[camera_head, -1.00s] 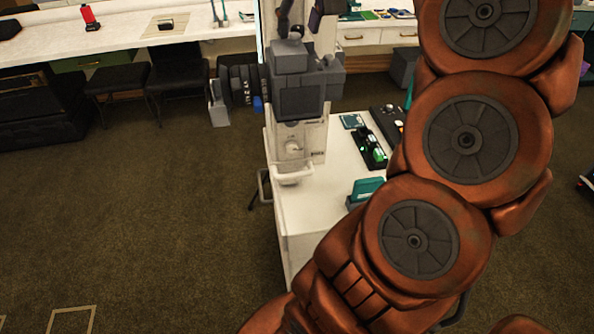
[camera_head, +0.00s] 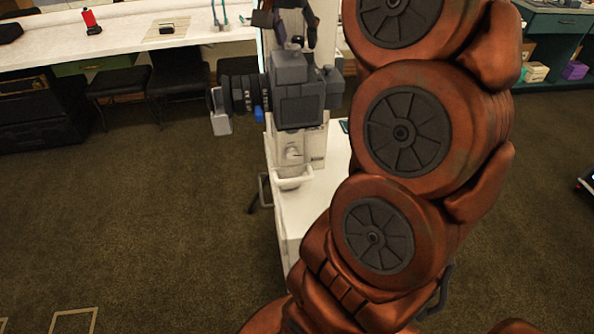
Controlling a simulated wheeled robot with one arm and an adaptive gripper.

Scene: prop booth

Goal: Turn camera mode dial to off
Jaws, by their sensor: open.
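The grey camera (camera_head: 297,98) stands near the far left end of the white table, its dark lens (camera_head: 238,95) pointing left. A small dark knob on top of the camera (camera_head: 297,42) may be the mode dial; its setting is too small to read. My gripper (camera_head: 286,24) comes in from the top edge, above the camera top. Its dark fingers are spread, with nothing seen between them. It looks very close to the knob, but I cannot tell whether it touches. The upper part of my gripper is out of frame.
A white device with a knob and tray (camera_head: 293,182) stands below the camera. My arm hides much of the white table (camera_head: 309,208). The carpet at left is clear.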

